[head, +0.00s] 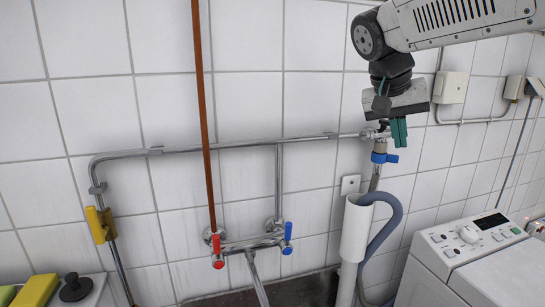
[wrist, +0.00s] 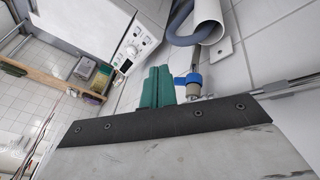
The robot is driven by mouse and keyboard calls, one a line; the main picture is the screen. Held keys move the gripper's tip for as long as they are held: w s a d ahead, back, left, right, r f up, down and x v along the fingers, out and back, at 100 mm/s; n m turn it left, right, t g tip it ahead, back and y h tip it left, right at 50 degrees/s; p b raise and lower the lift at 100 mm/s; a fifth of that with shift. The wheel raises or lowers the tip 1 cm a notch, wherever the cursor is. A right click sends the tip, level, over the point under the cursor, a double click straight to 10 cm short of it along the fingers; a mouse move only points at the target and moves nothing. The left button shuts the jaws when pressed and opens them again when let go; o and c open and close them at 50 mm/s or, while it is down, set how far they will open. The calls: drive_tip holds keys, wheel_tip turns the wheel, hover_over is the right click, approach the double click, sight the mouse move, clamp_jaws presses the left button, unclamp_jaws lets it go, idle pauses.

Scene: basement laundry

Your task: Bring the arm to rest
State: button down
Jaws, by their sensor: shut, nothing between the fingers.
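My gripper (head: 399,131) shows at the upper right of the head view, at the end of my arm, with its green fingers pointing down. In the wrist view the green fingers (wrist: 158,87) are together, with nothing between them. The fingers are close to a valve with a blue handle (head: 385,157) on the wall pipe. The valve also shows beside the fingers in the wrist view (wrist: 190,80). I cannot tell whether they touch.
A grey drain hose (head: 388,215) hooks into a white standpipe (head: 356,230) below. A washing machine (head: 470,245) stands at the right. A mixer tap (head: 252,243) with red and blue handles is on the wall.

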drive_tip(key=s+f+n+y, duration=0.1)
drive_tip(key=s+f, duration=0.4)
drive_tip(key=s, duration=0.4)
drive_tip(key=s+f+n+g+y, duration=0.1)
drive_tip(key=s+f+n+y, duration=0.1)
drive_tip(key=s+f, duration=0.4)
drive_tip(key=s+f+n+y, duration=0.1)
drive_tip(key=s+f, duration=0.5)
drive_tip(key=s, duration=0.5)
drive_tip(key=shift+s+n+g, duration=0.3)
drive_tip(key=shift+n, duration=0.1)
drive_tip(key=c, duration=2.1)
unclamp_jaws()
drive_tip(key=shift+s, duration=0.25)
drive_tip(key=o, duration=0.7)
drive_tip(key=shift+d+r, duration=0.2)
drive_tip(key=shift+o, duration=0.2)
drive_tip(key=shift+s, duration=0.1)
